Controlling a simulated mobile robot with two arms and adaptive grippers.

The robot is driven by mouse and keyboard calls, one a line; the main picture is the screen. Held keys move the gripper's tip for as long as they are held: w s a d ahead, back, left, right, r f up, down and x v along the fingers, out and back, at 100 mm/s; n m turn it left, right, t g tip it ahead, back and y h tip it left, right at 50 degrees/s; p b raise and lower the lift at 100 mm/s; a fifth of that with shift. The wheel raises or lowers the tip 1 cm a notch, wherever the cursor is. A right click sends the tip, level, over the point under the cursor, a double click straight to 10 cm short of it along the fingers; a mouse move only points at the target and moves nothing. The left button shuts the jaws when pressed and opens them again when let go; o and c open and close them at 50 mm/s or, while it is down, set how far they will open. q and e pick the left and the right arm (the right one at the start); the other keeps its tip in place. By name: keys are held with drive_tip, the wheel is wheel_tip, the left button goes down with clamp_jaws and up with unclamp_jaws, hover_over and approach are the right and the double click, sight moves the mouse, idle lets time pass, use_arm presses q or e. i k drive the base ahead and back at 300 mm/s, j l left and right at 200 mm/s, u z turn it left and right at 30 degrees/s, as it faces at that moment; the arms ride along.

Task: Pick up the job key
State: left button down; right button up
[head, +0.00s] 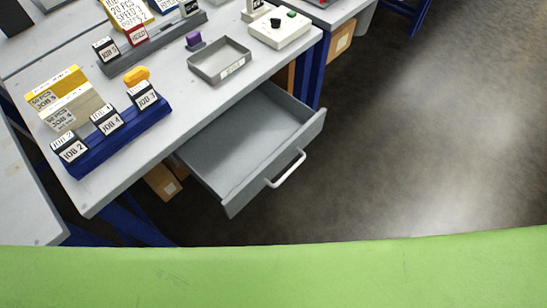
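Several job keys stand in a dark blue rack (120,140) on the left part of the grey table. They are dark blocks with white labels that seem to read JOB 2 (72,150), JOB 4 (107,121) and JOB 3 (144,97). A grey rack (160,46) behind holds a black key (105,49), a red key (136,36) and another dark key (190,8); their labels are too small to read surely. Which one is the task's key I cannot tell. Neither of my grippers is in view.
A grey drawer (245,135) under the table is pulled open and looks empty; its white handle (286,168) juts out. An empty grey tray (220,62), an orange piece (137,75), a purple piece (194,40), yellow and beige cards (55,88) and a white button box (280,28) are on the table.

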sight(108, 120)
drive_tip(key=u, duration=1.25)
